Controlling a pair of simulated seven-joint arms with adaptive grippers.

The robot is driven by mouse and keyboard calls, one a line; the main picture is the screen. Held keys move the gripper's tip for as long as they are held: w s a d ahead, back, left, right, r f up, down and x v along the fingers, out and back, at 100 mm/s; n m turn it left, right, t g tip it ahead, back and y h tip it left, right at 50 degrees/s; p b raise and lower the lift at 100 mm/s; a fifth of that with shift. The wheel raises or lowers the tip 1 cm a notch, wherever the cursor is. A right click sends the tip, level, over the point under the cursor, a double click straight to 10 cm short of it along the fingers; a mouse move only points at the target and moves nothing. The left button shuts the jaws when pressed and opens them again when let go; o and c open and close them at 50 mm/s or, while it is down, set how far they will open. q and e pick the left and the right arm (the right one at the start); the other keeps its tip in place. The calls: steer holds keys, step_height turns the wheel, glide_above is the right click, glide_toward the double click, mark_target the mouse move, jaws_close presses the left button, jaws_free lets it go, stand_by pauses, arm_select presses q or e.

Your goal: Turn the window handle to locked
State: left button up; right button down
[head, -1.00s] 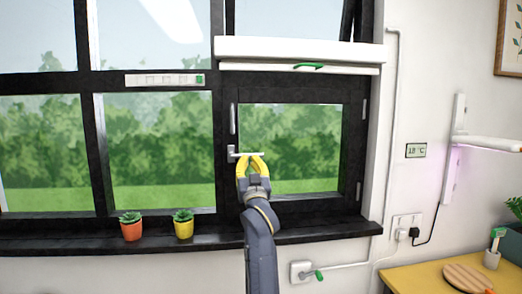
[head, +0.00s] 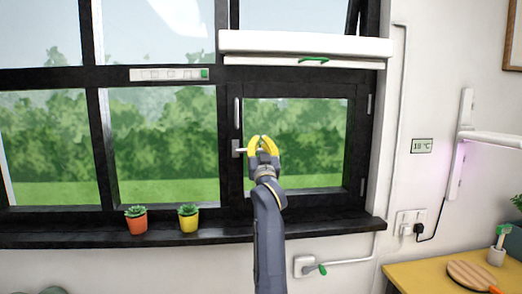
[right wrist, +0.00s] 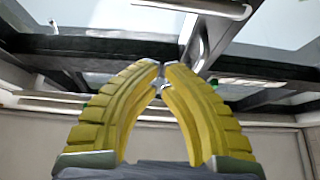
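The window handle (head: 238,150) is a light grey lever on the dark frame, left of the small pane. Its lever points right, roughly level, and its outer end is hidden by my right gripper. My right gripper (head: 263,138) has yellow fingers pointing up, in front of the lever's end. Its fingertips almost meet, and I see nothing held between them in the right wrist view (right wrist: 162,68). I cannot tell whether the fingers touch the lever. A pale bar (right wrist: 192,7) crosses the top of the wrist view; I cannot tell if it is the lever. My left gripper is not in view.
Two potted plants, orange (head: 137,225) and yellow (head: 188,222), stand on the dark sill (head: 330,228). A white blind housing (head: 305,45) hangs above the small window. A yellow table (head: 425,275) stands at lower right. The wall below the sill has an outlet with a green lever.

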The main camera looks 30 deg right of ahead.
steer(key=x, duration=0.6)
steer(key=shift+w+f, duration=0.2)
steer(key=shift+f, duration=1.95)
steer(key=shift+d, duration=0.15)
steer(key=shift+f+m+g+h, duration=0.3)
steer(key=shift+m, duration=0.4)
